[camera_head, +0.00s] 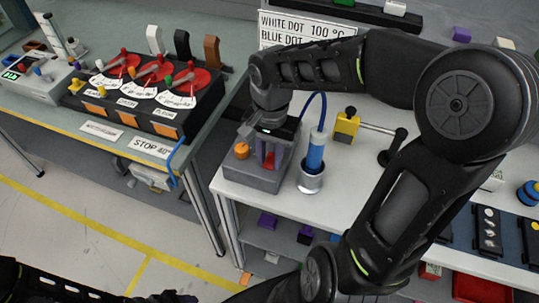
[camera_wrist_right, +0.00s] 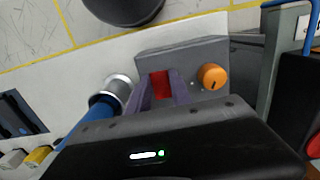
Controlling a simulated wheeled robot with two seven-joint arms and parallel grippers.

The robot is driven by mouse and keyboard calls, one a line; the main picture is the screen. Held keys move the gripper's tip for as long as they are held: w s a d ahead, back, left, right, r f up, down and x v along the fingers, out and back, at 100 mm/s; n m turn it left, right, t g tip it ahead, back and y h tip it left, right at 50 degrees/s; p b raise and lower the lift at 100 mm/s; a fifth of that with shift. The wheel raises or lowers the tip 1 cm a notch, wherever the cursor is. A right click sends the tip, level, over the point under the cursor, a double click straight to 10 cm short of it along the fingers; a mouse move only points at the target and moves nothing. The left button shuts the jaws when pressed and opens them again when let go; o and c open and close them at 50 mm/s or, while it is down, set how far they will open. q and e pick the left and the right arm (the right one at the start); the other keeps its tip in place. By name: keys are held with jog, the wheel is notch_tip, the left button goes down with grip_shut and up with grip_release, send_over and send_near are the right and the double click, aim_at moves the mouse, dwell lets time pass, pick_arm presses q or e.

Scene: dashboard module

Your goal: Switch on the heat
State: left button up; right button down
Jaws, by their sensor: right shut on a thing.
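A grey control box (camera_head: 250,178) with an orange knob (camera_head: 241,151) stands on the white table near its left end. A red switch (camera_wrist_right: 161,84) is on the box beside the knob. My right gripper (camera_head: 268,160) reaches down to the box from above. Its purple fingers (camera_wrist_right: 163,95) are on both sides of the red switch and shut on it. The lower part of the switch is hidden by the wrist in the right wrist view. A dark part of my left arm shows at the bottom left of the head view, too cut off to read its gripper.
A blue cylinder with a cable (camera_head: 315,150) stands in a metal cup right of the box. A yellow block (camera_head: 346,126) with a rod is behind it. A panel with red dials (camera_head: 156,72) is on the left bench, across a gap.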

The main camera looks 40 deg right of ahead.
jog(key=p, duration=0.1)
jog(key=g+y+p, duration=0.1)
jog(key=y+p, duration=0.1)
jog(key=shift+w+d+r+g, duration=0.25)
jog(key=shift+d+r+g, duration=0.05)
jog(key=shift+r, duration=0.05)
jog(key=shift+d+f+g+y+p, duration=0.2)
jog(key=shift+g+y+p, duration=0.1)
jog(key=shift+y+p, duration=0.25)
jog(key=shift+a, duration=0.1)
jog(key=c, duration=1.2)
grip_release()
jog(key=shift+o, duration=0.2)
